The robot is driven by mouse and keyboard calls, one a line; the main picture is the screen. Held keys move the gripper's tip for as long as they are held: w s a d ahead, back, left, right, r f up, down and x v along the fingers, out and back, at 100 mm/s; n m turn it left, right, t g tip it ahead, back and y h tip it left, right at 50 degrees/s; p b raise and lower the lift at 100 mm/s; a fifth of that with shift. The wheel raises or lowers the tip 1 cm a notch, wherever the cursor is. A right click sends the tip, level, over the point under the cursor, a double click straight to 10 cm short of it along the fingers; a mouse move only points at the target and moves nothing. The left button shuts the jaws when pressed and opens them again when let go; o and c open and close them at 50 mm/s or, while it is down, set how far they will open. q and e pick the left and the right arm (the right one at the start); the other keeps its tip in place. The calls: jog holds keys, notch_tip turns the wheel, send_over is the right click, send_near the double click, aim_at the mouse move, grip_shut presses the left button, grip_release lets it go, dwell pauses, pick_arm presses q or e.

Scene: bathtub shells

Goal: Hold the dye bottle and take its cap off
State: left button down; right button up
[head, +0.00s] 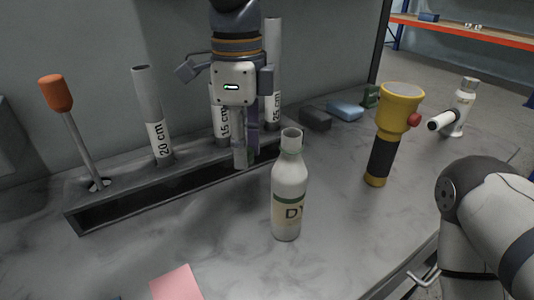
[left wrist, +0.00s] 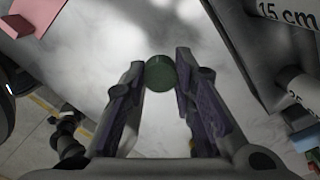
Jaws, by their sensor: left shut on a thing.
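The dye bottle (head: 288,195) is white with a green band and dark lettering. It stands upright on the grey bench in the head view, its pale neck showing no green cap. My left gripper (head: 244,150) hangs behind and to the left of the bottle, apart from it in the picture. In the left wrist view my left gripper (left wrist: 161,78) is shut on a round dark green cap (left wrist: 160,73) at its fingertips. The bottle cannot be made out in that view. My right arm shows at the right edge of the head view, but its gripper does not.
A dark rack (head: 85,221) with measuring tubes and an orange-handled tool (head: 56,93) stands along the back. A yellow and black flashlight (head: 396,115) stands right of the bottle. A pink note (head: 176,284) lies in front.

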aim_at(247, 204)
pick_arm(q)
jog(key=shift+w+f, duration=0.1)
jog(key=shift+w, duration=0.2)
jog(key=f, duration=0.9)
jog(key=shift+s+f, duration=0.25)
jog(key=shift+s, duration=0.1)
jog(key=shift+f, duration=0.1)
jog(key=c, duration=1.3)
grip_release()
jog(key=shift+c, duration=0.2)
